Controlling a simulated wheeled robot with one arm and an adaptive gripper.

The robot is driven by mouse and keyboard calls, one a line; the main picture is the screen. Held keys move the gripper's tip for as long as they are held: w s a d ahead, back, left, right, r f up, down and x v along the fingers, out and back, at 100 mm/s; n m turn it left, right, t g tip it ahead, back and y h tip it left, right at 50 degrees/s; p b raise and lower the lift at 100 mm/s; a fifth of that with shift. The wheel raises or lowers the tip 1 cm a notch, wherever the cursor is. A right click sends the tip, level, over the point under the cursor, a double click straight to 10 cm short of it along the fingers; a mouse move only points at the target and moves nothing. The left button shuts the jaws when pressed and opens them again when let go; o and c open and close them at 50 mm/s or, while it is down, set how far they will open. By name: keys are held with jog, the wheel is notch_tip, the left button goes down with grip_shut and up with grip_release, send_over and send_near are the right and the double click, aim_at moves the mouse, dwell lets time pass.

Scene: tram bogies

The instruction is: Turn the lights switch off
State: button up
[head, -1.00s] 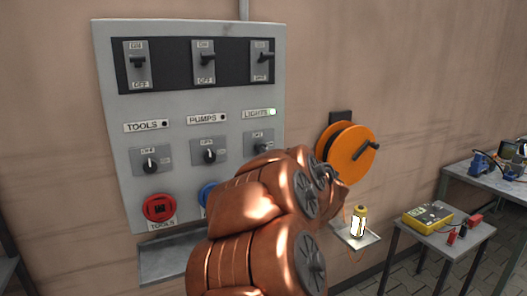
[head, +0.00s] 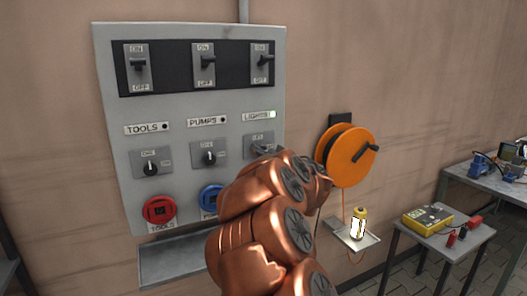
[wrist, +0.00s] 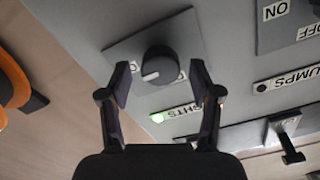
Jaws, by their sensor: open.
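The lights switch is a round dark knob (wrist: 160,65) on a grey plate (wrist: 118,52), with a pale pointer mark toward lower left in the wrist view. In the head view its plate (head: 258,139) sits under the LIGHTS label (head: 255,115); my arm partly hides it. My gripper (wrist: 160,80) is open, one finger on each side of the knob in the wrist view. I see gaps to both fingers; depth is unclear. The gripper is hidden in the head view.
The grey panel (head: 108,105) also has three levers above, TOOLS (head: 151,168) and PUMPS (head: 209,157) knobs, and red (head: 159,209) and blue (head: 210,198) buttons. An orange reel (head: 345,158) hangs close right of my arm. A small shelf (head: 366,243) and tables stand farther right.

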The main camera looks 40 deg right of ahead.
jog(key=shift+w, duration=0.25)
jog(key=c, duration=1.1)
jog(key=shift+c, duration=0.3)
